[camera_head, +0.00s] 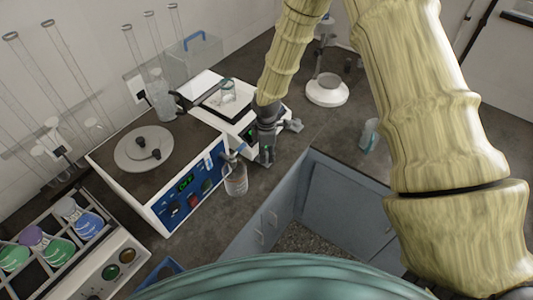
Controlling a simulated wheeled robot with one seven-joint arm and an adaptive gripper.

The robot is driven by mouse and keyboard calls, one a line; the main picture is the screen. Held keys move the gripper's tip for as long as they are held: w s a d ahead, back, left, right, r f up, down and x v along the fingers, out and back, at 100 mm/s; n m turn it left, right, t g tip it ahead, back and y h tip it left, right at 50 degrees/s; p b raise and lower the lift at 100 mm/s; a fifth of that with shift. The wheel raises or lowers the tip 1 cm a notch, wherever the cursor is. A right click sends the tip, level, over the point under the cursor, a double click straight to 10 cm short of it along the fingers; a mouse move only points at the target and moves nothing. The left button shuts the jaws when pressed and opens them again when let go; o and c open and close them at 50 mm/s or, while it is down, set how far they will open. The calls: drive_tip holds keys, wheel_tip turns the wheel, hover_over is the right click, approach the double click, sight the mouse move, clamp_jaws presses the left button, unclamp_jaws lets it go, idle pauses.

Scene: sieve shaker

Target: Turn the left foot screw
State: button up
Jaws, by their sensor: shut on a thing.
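A white balance (246,118) with a beaker (228,91) on its pan stands on the dark bench, behind and right of the white and blue instrument. My gripper (266,158) comes down from above, at the front of the balance. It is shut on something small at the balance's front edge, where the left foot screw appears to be. The fingers hide the screw, so its shape and angle cannot be seen. A grey part (292,125) sticks out just right of my gripper; I cannot tell what it is.
A clear bottle (236,179) stands close left of my gripper. The blue-panelled instrument (188,188) is left of it. A white round-based stand (327,91) and a small beaker (369,134) are to the right. A rack of coloured flasks (42,260) is at lower left.

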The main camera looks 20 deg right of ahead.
sight(267, 154)
drive_tip(key=shift+w+n, duration=0.1)
drive_tip(key=shift+n, duration=0.2)
drive_tip(key=o, duration=0.8)
drive_tip(key=shift+c, duration=0.2)
drive_tip(key=shift+r, duration=0.15)
wheel_tip(267, 154, up, 12)
drive_tip(key=shift+w, duration=0.15)
drive_tip(key=shift+d+f, duration=0.1)
drive_tip(key=shift+f, duration=0.1)
idle(0.3)
